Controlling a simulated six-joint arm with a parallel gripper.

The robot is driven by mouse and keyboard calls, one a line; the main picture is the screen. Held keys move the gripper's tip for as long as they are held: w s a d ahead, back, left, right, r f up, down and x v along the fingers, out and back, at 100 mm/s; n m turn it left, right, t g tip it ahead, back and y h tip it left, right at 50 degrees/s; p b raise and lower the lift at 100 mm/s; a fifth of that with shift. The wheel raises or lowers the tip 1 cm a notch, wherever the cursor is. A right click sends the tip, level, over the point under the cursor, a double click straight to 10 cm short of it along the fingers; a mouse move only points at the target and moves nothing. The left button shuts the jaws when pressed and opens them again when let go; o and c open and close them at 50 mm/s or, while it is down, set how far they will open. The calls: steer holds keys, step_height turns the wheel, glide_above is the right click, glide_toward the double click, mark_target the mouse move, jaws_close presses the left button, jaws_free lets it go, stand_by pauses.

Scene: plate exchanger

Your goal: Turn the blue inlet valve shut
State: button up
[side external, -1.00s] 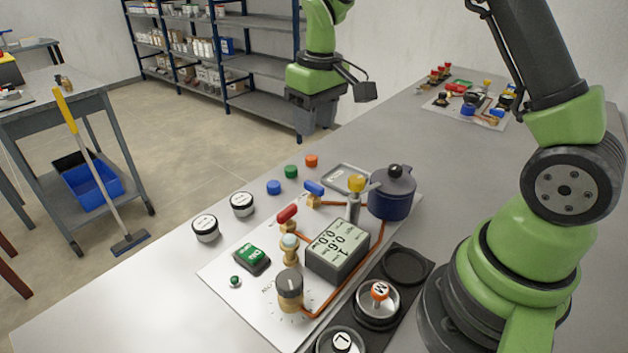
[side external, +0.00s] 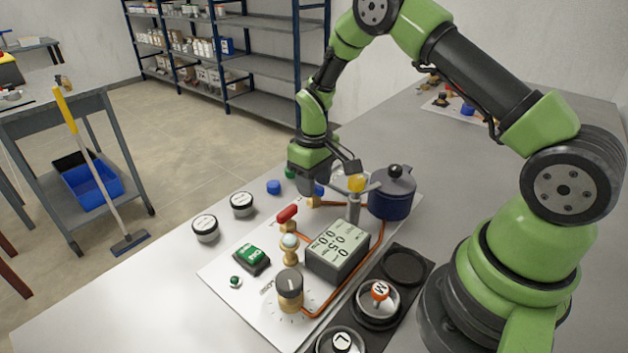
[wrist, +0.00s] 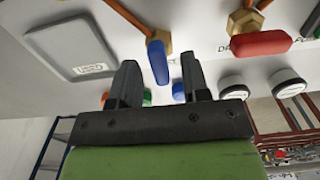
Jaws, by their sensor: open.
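The blue inlet valve is a small blue lever (wrist: 158,62) on a brass body (wrist: 161,38) at the end of a copper pipe. In the wrist view the lever points down the picture and appears between my two fingertips, with gaps on both sides. My gripper (wrist: 159,68) is open and empty. In the side external view my gripper (side external: 309,186) is lowered over the valve. It hides most of it, leaving a bit of the blue lever (side external: 319,190) at its right. I cannot tell how far the fingers reach down beside the lever.
A red-handled valve (side external: 288,214) stands nearby. A yellow-topped post (side external: 356,184) and a dark blue pot (side external: 391,196) are close on the right. A grey digital display (side external: 337,248) is in front. A blue cap (side external: 273,187) lies to the left, and a grey tray (wrist: 75,45) is beside the valve.

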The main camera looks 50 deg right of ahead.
jaws_close()
stand_by(0.4)
steer(key=m, duration=0.4)
steer(key=shift+m, duration=0.4)
steer(key=m, duration=0.4)
steer(key=shift+m, duration=0.3)
steer(key=m, duration=0.4)
steer(key=shift+m, duration=2.2)
